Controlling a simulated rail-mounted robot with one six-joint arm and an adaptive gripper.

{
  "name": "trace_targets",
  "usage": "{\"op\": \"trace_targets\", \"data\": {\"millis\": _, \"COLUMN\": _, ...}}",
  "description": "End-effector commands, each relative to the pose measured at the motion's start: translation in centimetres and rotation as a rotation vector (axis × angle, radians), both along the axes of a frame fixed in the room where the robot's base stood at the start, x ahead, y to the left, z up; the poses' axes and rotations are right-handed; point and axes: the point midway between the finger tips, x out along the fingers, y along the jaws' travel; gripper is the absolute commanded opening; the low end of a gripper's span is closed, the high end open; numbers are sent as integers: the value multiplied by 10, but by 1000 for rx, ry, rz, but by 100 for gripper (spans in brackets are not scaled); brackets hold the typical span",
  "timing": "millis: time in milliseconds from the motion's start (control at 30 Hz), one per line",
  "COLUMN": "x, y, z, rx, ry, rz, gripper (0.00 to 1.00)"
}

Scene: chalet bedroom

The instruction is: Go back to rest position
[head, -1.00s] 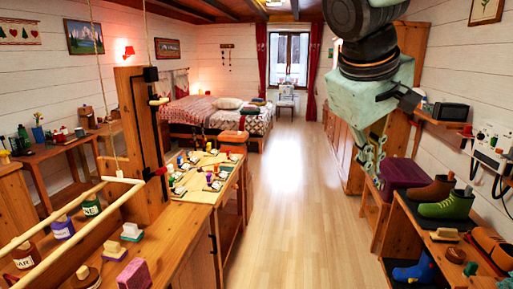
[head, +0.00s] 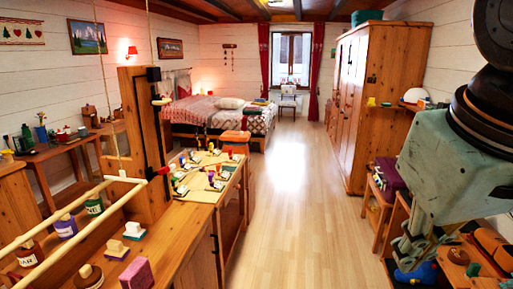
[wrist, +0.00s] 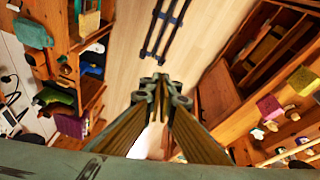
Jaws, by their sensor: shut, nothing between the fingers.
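My gripper (head: 408,258) hangs at the lower right of the head view, below a pale green wrist housing. It is in front of the shoe shelf and partly hides it. In the wrist view the two fingers of my gripper (wrist: 161,90) meet at their tips, with nothing between them. Below the tips are the wooden floor and a dark rail.
The shoe shelf (head: 397,212) stands at the right, with a blue shoe (head: 415,272) low in it. A workbench (head: 185,245) with a pink block (head: 137,273) is at the left. The floor (head: 290,200) between is clear. A tall wardrobe (head: 372,100) stands behind.

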Motion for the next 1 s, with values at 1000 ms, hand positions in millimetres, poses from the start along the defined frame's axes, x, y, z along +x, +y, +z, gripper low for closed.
{"op": "trace_targets", "data": {"millis": 1000, "x": -64, "y": 18, "z": -33, "rx": 99, "ry": 9, "rz": -54, "gripper": 0}}
